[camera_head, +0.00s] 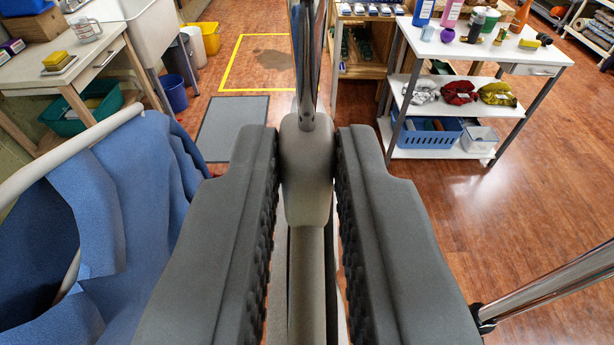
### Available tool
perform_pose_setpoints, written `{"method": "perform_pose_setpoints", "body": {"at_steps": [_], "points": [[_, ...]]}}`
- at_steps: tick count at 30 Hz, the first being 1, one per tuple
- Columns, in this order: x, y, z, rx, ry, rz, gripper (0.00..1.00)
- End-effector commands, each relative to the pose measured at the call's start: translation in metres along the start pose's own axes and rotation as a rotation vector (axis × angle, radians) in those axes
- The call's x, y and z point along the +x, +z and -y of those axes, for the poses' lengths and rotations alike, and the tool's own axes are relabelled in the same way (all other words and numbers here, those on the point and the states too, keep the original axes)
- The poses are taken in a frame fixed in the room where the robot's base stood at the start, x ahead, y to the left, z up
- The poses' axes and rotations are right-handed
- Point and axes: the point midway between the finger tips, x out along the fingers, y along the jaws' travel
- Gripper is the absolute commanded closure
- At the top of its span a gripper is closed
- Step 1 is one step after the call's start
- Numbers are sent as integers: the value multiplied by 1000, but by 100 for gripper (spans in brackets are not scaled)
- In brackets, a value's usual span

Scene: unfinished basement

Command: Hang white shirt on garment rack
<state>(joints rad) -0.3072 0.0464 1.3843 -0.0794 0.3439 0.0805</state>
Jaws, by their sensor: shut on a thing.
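My gripper (307,170) points away from me, its two dark grey ridged jaws on either side of a narrow grey-beige piece (305,185). The jaws are shut on this piece. A thin dark metallic part (307,60) rises from its top, and a pale stem (306,285) runs down below it. It may be a hanger seen edge-on, but I cannot tell. I cannot make out a white shirt. A shiny chrome bar (550,285) with a black fitting crosses the lower right; it may belong to the garment rack, most of which is out of view.
Blue cloth (125,185) hangs by a white tubular frame (60,155) close at the left. A white shelf table (490,50) stands at the back right, a worktable (65,65) at the back left. A grey mat (232,128) lies ahead. Open wooden floor is at the right.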

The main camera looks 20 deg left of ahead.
Motion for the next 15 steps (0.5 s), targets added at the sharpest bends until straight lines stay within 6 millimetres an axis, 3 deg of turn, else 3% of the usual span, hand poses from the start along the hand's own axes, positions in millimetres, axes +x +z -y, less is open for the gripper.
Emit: {"method": "perform_pose_setpoints", "body": {"at_steps": [15], "points": [[4, 25, 0, 0, 0, -1, 100]]}}
